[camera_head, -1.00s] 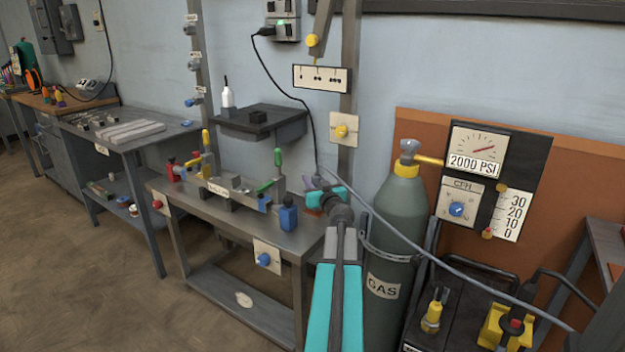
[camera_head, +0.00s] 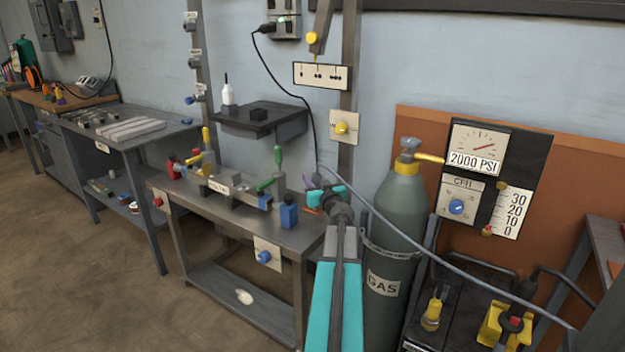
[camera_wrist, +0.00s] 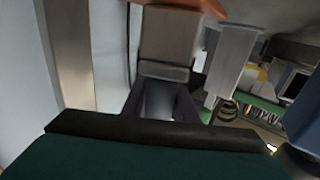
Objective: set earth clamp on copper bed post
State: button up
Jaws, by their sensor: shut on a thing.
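My gripper (camera_head: 326,196), with teal parts, is over the right end of the steel welding bench (camera_head: 215,207). It is shut on the earth clamp (camera_head: 313,182), a small purple-grey piece mostly hidden by the jaws. A grey cable rises beside it and runs off to the lower right. A copper-orange piece (camera_head: 312,211), apparently the bed post, shows just below and left of the gripper. In the wrist view a copper-coloured edge (camera_wrist: 205,5) crosses the top, beyond grey metal blocks. I cannot tell whether the clamp touches the post.
Green-handled (camera_head: 278,156) and yellow-handled toggle clamps and a blue block (camera_head: 289,213) stand on the bench left of my gripper. The gas cylinder (camera_head: 398,220) stands close on the right. The grey cable (camera_head: 440,253) crosses in front of it. A wall shelf (camera_head: 262,122) is behind.

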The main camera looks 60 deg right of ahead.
jog(key=o, duration=1.1)
jog(key=shift+f, duration=0.1)
jog(key=shift+s+a, duration=0.1)
jog(key=p+v, duration=0.3)
jog(key=v, duration=0.8)
jog(key=shift+a, duration=0.15)
jog(key=shift+s+p, duration=0.1)
jog(key=shift+p, duration=0.95)
jog(key=shift+s+a, duration=0.1)
jog(key=s+p, duration=0.1)
jog(key=p, duration=0.2)
jog(key=shift+a, duration=0.35)
jog(key=shift+s+p, duration=0.1)
jog(key=shift+p, duration=0.4)
